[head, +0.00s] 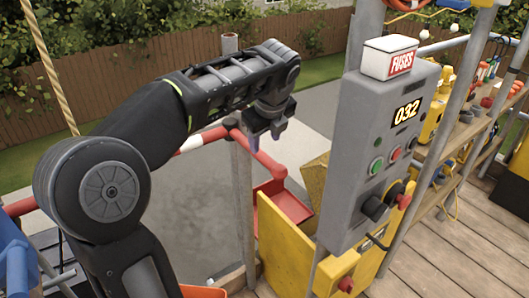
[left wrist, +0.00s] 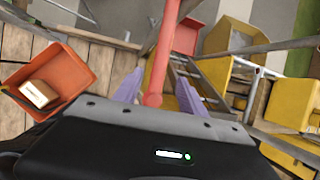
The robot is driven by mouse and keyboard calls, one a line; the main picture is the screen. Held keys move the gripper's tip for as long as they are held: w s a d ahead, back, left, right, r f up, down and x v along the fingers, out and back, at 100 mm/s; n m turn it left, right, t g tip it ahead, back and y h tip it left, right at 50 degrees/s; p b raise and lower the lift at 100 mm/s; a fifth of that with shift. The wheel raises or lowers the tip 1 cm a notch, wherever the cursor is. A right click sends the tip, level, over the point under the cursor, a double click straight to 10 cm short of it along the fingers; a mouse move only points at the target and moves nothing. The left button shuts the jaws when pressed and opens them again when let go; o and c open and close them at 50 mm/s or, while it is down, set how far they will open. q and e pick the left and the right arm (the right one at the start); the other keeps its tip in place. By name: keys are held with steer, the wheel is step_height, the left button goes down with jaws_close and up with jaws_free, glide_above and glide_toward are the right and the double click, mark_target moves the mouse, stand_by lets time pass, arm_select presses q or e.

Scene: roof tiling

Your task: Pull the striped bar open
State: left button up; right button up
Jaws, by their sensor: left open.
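The red and white striped bar (head: 190,144) runs across the gap in the railing, from the left edge up to a grey post in the head view. Part of it is hidden behind my left arm. My left gripper (head: 265,138) points down near the bar's right end, its jaws open. In the left wrist view the red bar (left wrist: 164,50) comes down to a rounded end between the purple fingers of the left gripper (left wrist: 157,90). A gap shows on each side, and I cannot tell if either finger touches it. My right gripper is not in view.
A grey control box (head: 382,150) with buttons and a FUSES box (head: 390,57) on top stands right of the gripper. A red tray (head: 283,203) and yellow panel (head: 287,245) lie below. An orange bin (left wrist: 73,58) holds a small box.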

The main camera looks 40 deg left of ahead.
mark_target(263, 154)
arm_select(q)
steer(key=x, duration=0.7)
steer(key=shift+w+a+f, duration=0.1)
steer(key=shift+w+f, duration=0.05)
steer(key=shift+f, duration=0.2)
steer(key=shift+c, duration=0.6)
jaws_close()
stand_by(0.5)
